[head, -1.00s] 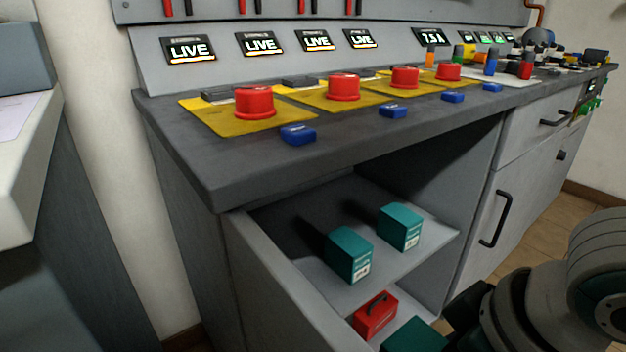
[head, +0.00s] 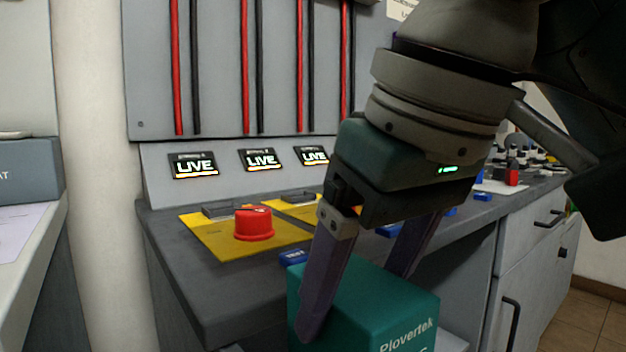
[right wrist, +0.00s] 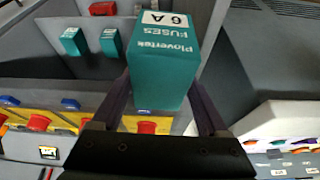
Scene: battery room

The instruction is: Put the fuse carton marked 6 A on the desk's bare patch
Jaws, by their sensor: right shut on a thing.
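My right gripper (head: 352,300) is shut on a teal fuse carton (head: 385,315), one finger on each side of it. The carton is held in the air in front of the grey bench. In the right wrist view the carton (right wrist: 165,65) reads "Plovertek", "FUSES" and "6 A" on a white label. A pale desk-like top (head: 35,270) stands at the left edge of the head view with a paper sheet on it. I cannot tell from these frames where its bare patch lies. My left gripper is not in view.
The grey bench (head: 185,270) carries yellow plates with red buttons (head: 254,223) and small blue blocks. LIVE displays and red and black bars stand behind. Two other teal cartons (right wrist: 73,41) (right wrist: 111,42) and a red box (right wrist: 102,8) show in the right wrist view.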

